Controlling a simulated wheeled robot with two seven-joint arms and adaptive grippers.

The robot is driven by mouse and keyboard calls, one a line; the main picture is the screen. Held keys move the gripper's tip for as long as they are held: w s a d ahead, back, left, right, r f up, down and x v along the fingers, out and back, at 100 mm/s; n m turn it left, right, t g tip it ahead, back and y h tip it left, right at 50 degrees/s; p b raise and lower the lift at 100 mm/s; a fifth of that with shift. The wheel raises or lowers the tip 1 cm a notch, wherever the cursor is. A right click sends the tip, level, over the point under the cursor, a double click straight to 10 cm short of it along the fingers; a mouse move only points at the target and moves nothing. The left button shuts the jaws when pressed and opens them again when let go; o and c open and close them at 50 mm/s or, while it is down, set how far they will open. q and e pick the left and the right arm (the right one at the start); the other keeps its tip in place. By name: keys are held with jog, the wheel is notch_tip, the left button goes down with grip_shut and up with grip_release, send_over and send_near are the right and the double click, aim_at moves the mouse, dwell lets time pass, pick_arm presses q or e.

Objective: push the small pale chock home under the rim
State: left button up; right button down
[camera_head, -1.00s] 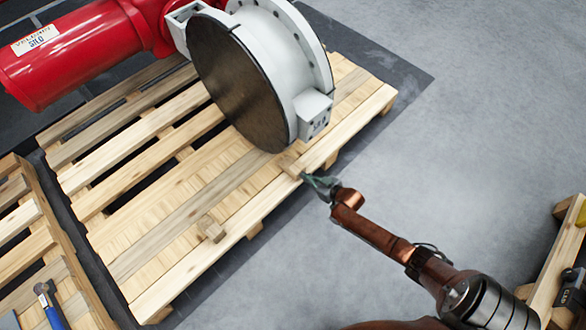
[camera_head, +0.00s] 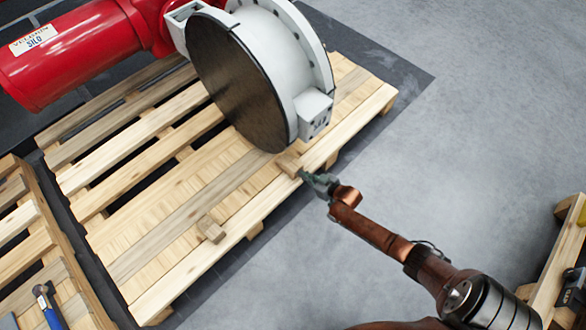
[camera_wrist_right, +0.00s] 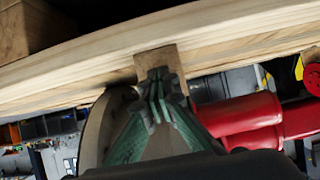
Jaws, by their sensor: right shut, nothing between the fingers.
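The small pale chock (camera_head: 289,164) is a light wooden block lying on the pallet's right edge board, close to the lower edge of the round valve's rim (camera_head: 312,65). Whether it touches the rim is not clear. My right gripper (camera_head: 303,174) is shut and empty, with its fingertips at the chock's outer end. In the right wrist view the chock (camera_wrist_right: 157,60) is directly in front of the shut fingertips (camera_wrist_right: 159,82), which seem to touch it and partly cover it. My left gripper is not in view.
A second wooden block (camera_head: 211,229) lies on the pallet (camera_head: 180,267) to the lower left. The red actuator (camera_head: 80,50) is at the upper left. A blue-handled hammer (camera_head: 48,306) lies on another pallet. Grey floor (camera_head: 450,170) is clear to the right.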

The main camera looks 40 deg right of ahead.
aim_at(288, 160)
jog(key=shift+w+a+b, duration=0.15)
jog(key=shift+w+b, duration=0.35)
jog(key=shift+w, duration=1.15)
jog(key=shift+w, duration=0.45)
jog(key=shift+w, duration=0.25)
jog(key=shift+w+a, duration=0.1)
jog(key=shift+w, duration=0.75)
jog(key=shift+w, duration=0.1)
jog(key=shift+w, duration=0.35)
jog(key=shift+w, duration=0.25)
jog(key=shift+w+a, duration=0.15)
jog(key=shift+w, duration=0.65)
